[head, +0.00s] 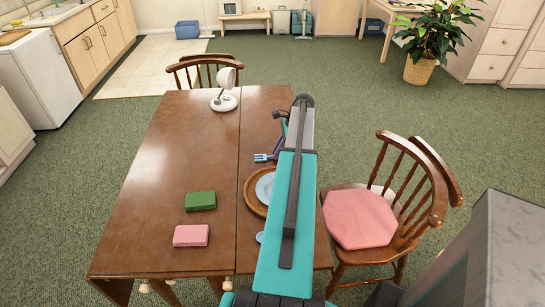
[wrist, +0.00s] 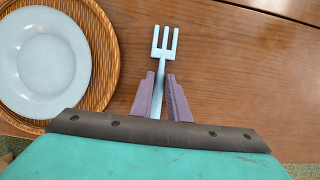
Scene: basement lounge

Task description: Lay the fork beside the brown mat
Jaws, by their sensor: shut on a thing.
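The light blue fork (wrist: 164,56) is gripped between the purple fingers of my gripper (wrist: 161,82), tines pointing away from the palm. The fork's tines also show in the head view (head: 262,157), over the table, left of my arm. The round brown woven mat (wrist: 107,52) lies left of the fork in the wrist view, with a strip of bare wood between them. In the head view the mat (head: 249,198) is partly hidden by my arm. A light blue plate (wrist: 42,62) sits on the mat. Whether the fork touches the table is unclear.
The wooden table (head: 165,150) holds a white lamp (head: 223,102), a green block (head: 200,201) and a pink block (head: 191,236). A small light blue thing (head: 260,237) is mostly hidden by my arm. A chair with a pink cushion (head: 358,218) stands at the right.

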